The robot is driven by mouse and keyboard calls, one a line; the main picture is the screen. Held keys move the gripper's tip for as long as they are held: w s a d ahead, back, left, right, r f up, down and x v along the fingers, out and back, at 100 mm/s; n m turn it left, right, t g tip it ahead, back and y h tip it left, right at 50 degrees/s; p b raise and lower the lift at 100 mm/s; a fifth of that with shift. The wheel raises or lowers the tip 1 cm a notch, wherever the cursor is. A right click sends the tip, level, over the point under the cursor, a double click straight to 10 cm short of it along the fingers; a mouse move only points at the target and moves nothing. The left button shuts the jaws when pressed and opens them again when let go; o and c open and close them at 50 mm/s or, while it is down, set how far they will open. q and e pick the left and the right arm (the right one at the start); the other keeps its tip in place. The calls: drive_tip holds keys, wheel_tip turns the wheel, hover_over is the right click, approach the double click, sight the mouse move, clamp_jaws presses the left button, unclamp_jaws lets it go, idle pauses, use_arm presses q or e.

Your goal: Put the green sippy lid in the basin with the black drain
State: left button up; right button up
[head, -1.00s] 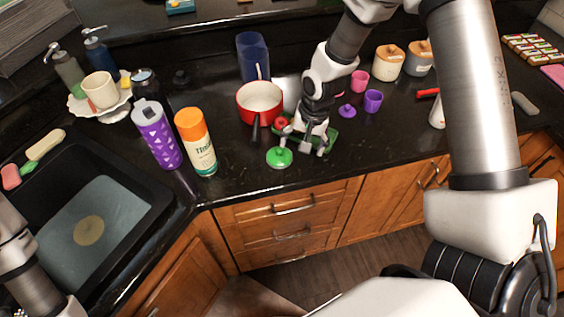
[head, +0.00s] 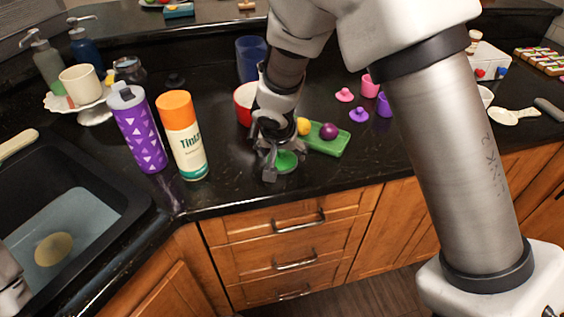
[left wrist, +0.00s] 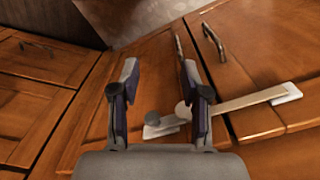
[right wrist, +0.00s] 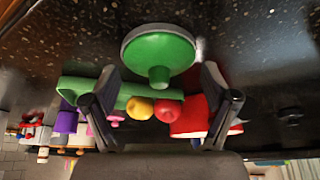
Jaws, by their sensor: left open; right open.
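The green sippy lid (head: 287,161) lies on the black counter, partly hidden by my right gripper (head: 270,170) in the head view. In the right wrist view the green lid (right wrist: 158,52) shows as a round disc with a spout, just beyond and between the fingers of my right gripper (right wrist: 155,85), which is open and empty. A basin (head: 62,215) at the left of the head view has a round drain (head: 54,249) that looks yellowish-tan. My left gripper (left wrist: 160,85) is open and empty, facing wooden cabinet fronts in the left wrist view.
A green tray (head: 328,142) with a yellow and a purple item lies right of the lid. The red pot (head: 243,105) is behind my right gripper. An orange-capped bottle (head: 182,135) and purple tumbler (head: 137,130) stand between lid and basin.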

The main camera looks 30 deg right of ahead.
drive_tip(key=shift+d, duration=0.1)
drive_tip(key=c, duration=0.9)
drive_tip(key=shift+s, duration=0.15)
drive_tip(key=shift+c, duration=0.8)
